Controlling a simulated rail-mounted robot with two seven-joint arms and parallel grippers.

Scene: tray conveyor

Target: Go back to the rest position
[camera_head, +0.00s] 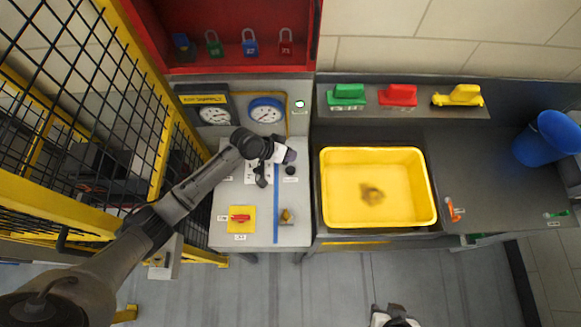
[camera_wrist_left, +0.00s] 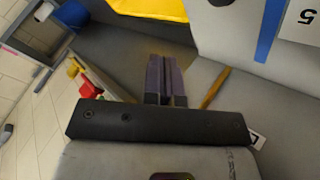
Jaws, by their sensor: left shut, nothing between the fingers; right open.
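My left arm reaches in from the lower left over the grey control panel (camera_head: 262,220). My left gripper (camera_head: 290,157) is above the panel's upper part, close to a black knob (camera_head: 291,171). In the left wrist view its two purple-grey fingers (camera_wrist_left: 165,80) are together with nothing between them. My right gripper (camera_head: 393,318) shows only in part at the bottom edge of the head view, over the floor, away from the panel and the tray. It is open, and no object shows in it.
A yellow tray (camera_head: 428,190) with a dark patch sits right of the panel. Gauges (camera_head: 266,110) and a red padlock cabinet (camera_head: 160,45) stand behind. A yellow mesh fence (camera_head: 165,150) is close on the left. A blue bin (camera_head: 545,140) stands far right. The front floor is largely clear.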

